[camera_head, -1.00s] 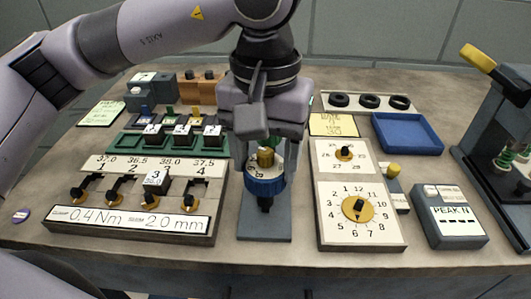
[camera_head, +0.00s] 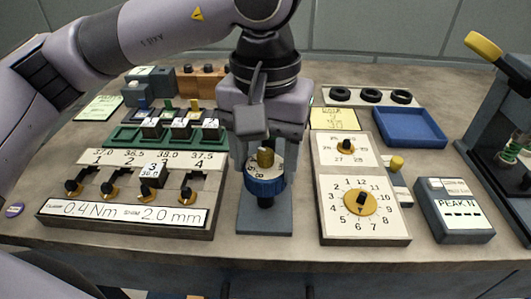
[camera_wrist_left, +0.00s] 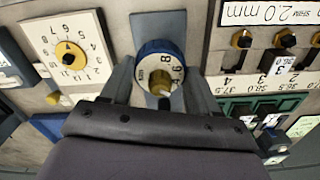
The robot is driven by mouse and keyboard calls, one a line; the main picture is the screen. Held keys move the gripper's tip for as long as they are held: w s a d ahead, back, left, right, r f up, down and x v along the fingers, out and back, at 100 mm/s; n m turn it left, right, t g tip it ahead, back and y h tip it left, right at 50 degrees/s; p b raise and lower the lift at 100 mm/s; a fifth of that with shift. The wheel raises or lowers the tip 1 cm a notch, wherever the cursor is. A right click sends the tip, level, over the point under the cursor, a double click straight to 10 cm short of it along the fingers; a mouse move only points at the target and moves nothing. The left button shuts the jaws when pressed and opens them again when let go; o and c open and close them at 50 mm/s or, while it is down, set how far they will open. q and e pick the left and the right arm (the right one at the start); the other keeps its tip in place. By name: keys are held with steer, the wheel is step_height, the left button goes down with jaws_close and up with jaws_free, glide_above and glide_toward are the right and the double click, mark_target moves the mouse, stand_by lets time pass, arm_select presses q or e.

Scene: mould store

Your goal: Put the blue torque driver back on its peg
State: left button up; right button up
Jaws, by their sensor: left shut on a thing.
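The blue torque driver (camera_head: 265,187) has a blue ribbed ring, a pale numbered dial face, a brass knob on top and a dark tip below. It is upright over a dark grey plate (camera_head: 265,222) at the table's front middle; I cannot tell whether its tip touches the plate. My left gripper (camera_head: 265,170) reaches down over it, shut on it with a finger on each side. In the left wrist view the driver (camera_wrist_left: 160,51) lies between my two fingertips (camera_wrist_left: 160,72). I cannot make out a separate peg. My right gripper is not in view.
Left of the plate is a slotted block (camera_head: 125,217) with black knobs; behind it a green rack (camera_head: 125,133). Close on the right stands a white dial board (camera_head: 360,225). Further right are a blue tray (camera_head: 409,128) and a grey meter box (camera_head: 455,212).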

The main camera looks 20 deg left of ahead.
arm_select(q)
steer(key=o, duration=1.4)
steer(key=shift+r+p, duration=2.5)
steer(key=shift+r, duration=1.3)
steer(key=shift+f, duration=0.1)
